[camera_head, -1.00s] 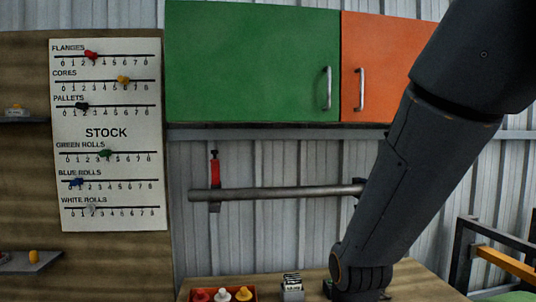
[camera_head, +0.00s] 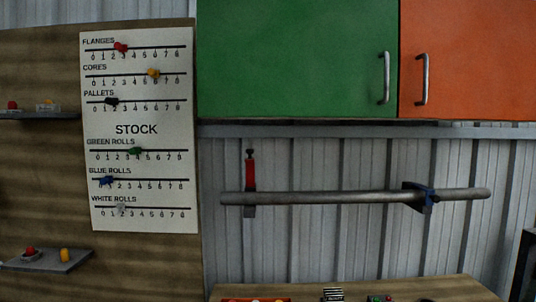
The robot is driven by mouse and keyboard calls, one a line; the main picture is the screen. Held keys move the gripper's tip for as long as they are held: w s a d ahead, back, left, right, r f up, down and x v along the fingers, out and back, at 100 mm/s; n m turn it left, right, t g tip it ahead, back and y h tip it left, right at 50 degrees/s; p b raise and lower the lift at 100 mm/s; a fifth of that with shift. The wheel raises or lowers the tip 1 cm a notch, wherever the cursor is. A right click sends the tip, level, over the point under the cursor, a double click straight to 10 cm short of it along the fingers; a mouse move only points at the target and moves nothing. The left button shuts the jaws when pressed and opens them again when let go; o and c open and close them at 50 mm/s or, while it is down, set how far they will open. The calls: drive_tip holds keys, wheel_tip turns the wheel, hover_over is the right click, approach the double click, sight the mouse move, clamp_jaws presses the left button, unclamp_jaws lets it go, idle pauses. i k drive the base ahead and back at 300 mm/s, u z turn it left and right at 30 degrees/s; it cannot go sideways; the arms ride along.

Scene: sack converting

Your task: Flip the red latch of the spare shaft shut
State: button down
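The spare shaft (camera_head: 320,197) is a grey bar lying level across two brackets on the corrugated wall. The red latch (camera_head: 250,171) is at its left bracket and stands upright, with a dark knob on top, above the shaft. A blue latch (camera_head: 430,194) is at the right bracket and lies low across the shaft. My gripper is not in the camera view, so its state and its place relative to the latch are hidden.
Green (camera_head: 295,60) and orange (camera_head: 468,60) cabinets hang above the shaft. A wooden bench (camera_head: 455,288) with small items stands below. A stock board (camera_head: 138,215) is at the left. The wall around the red latch is clear.

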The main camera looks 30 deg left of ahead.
sight(250, 154)
drive_tip(key=u, duration=0.05)
drive_tip(key=k, duration=0.65)
drive_tip(key=u, duration=0.95)
drive_tip(key=i, duration=0.5)
drive_tip(key=z, duration=0.1)
